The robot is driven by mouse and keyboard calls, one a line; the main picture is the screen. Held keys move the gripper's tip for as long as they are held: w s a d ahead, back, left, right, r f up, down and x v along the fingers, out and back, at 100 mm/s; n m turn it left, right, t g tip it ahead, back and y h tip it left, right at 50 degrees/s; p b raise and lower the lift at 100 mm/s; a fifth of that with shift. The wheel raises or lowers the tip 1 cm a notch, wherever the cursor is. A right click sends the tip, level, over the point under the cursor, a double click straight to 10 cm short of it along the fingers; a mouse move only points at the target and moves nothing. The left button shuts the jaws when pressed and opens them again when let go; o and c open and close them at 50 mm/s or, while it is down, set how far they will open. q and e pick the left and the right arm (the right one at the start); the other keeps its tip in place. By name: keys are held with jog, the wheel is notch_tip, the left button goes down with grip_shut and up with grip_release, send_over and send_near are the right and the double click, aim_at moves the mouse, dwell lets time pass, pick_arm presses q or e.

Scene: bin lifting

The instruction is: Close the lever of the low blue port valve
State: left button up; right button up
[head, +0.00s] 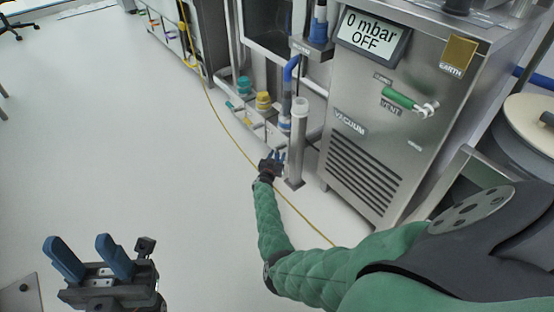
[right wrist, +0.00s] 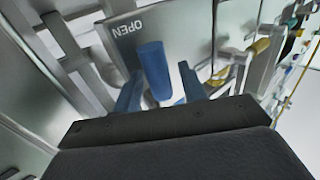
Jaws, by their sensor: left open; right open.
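A blue lever (right wrist: 153,68) shows in the right wrist view below an OPEN label on a metal plate (right wrist: 165,22). My right gripper (right wrist: 158,88) is open, with one blue finger on each side of the lever; I cannot tell whether either finger touches it. In the head view, my right gripper (head: 274,156) is low at the pipework, left of the steel standpipe, and the lever cannot be made out there. A blue port fitting (head: 285,123) sits just above it. My left gripper (head: 88,250) is open and empty over bare floor.
The steel vacuum cabinet (head: 365,165) stands to the right of the upright standpipe (head: 297,150). Yellow (head: 263,101) and teal (head: 244,84) port fittings are further left. A yellow hose (head: 225,130) crosses the floor.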

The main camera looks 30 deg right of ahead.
jog(key=shift+d, duration=0.1)
grip_shut()
jog(key=shift+w, duration=0.1)
